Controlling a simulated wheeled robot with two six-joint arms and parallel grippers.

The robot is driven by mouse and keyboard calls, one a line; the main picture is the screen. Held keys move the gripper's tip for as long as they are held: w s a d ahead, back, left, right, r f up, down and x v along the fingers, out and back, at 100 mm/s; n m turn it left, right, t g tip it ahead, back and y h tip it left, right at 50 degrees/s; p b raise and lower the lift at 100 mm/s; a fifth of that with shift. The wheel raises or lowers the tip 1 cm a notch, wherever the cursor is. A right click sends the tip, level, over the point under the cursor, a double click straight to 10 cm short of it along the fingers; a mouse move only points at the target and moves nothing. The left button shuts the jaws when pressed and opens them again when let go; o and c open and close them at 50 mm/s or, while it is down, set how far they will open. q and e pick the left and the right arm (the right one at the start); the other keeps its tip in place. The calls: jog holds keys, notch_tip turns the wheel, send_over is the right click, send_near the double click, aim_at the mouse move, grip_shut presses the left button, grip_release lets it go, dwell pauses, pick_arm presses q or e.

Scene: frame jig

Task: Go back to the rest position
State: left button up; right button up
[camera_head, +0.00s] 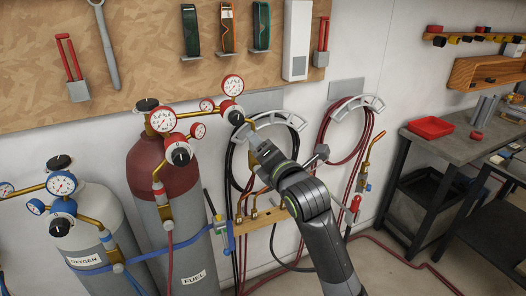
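My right arm comes in from the bottom, right of centre, and reaches up and left across the wall hoses. Its gripper (248,136) is at the far end, just below and beside the black knob (235,116) of the fuel regulator. The fingertips are small and partly hidden by the wrist, so I cannot tell whether they are open or touch the knob. My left gripper is not in view. The red-topped fuel cylinder (190,250) stands left of the arm. The oxygen cylinder (97,243) stands at the lower left.
Hoses hang on two wall hooks (357,106) behind my arm. A wooden torch rack (262,218) is close beside my forearm. Tools hang on the pegboard (150,60) above. A bench (456,148) with a red tray (430,127) stands right. A red hose (400,257) crosses the floor.

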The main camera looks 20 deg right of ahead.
jog(key=shift+s, duration=0.1)
dwell(0.4)
jog(key=w+d+f+m+g+h, duration=0.1)
jog(key=d+f+m+g, duration=0.2)
jog(key=f, duration=1)
jog(key=w+d+f+m+g, duration=0.15)
jog(key=f+m, duration=0.35)
jog(key=f, duration=0.8)
jog(key=s+d+f+m+g, duration=0.1)
jog(key=s+f+m+g, duration=0.15)
jog(key=s+f, duration=0.6)
jog(key=s+d+f+m+g, duration=0.2)
jog(key=s+f+m, duration=0.15)
jog(key=f, duration=1.05)
jog(key=s+f+m+g, duration=0.4)
jog(key=s+f+m, duration=0.2)
jog(key=s+f, duration=1.2)
jog(key=s+f+m+g, duration=0.2)
jog(key=s+f+m, duration=0.1)
jog(key=s, duration=0.9)
jog(key=s+f+m+g, duration=0.1)
jog(key=s+f+m, duration=0.2)
jog(key=s, duration=1)
jog(key=shift+a+g+h, duration=0.25)
jog(key=shift+g+h, duration=0.05)
jog(key=shift+g, duration=0.1)
jog(key=shift+w, duration=0.1)
